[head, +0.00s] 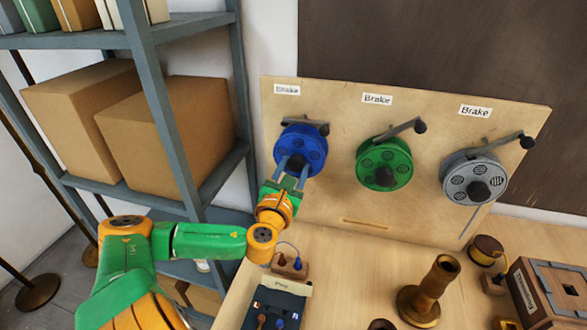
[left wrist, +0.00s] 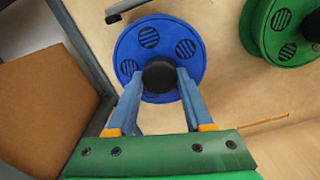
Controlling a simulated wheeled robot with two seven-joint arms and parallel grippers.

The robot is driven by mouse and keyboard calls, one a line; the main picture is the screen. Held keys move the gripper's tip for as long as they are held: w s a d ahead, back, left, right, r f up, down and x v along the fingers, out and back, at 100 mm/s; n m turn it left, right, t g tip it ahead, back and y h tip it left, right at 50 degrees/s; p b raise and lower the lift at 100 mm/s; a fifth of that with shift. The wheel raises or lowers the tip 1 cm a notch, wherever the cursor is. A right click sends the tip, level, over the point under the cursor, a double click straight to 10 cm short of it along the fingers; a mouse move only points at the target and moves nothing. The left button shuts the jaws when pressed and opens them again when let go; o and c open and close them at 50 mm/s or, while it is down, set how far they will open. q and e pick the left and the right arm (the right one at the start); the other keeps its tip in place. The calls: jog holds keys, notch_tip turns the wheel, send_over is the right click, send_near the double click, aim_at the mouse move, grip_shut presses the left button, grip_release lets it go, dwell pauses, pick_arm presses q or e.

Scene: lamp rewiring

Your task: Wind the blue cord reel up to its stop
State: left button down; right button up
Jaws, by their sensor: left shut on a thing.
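The blue cord reel (head: 302,145) is mounted at the left of an upright wooden board (head: 330,190), under a "Brake" label and a dark brake lever (head: 302,123). My left gripper (head: 295,168) is shut on the reel's dark central knob. In the left wrist view the blue reel (left wrist: 150,50) fills the upper middle, and the two fingers of my left gripper (left wrist: 160,82) lie on either side of the black knob (left wrist: 159,74). My right gripper is not in view.
A green reel (head: 384,163) and a grey reel (head: 470,178), each with a brake lever, are on the same board to the right. A brass lamp part (head: 430,290), a dark switch box (head: 275,303) and a wooden box (head: 550,290) stand on the bench. Shelves with cartons (head: 165,135) are at left.

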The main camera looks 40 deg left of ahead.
pick_arm(q)
jog(key=shift+r, duration=0.25)
jog(key=shift+c, duration=2)
grip_release()
jog(key=shift+o, duration=0.5)
jog(key=shift+f, duration=0.2)
jog(key=b+v, duration=0.2)
jog(key=v, duration=0.5)
jog(key=shift+a, duration=0.1)
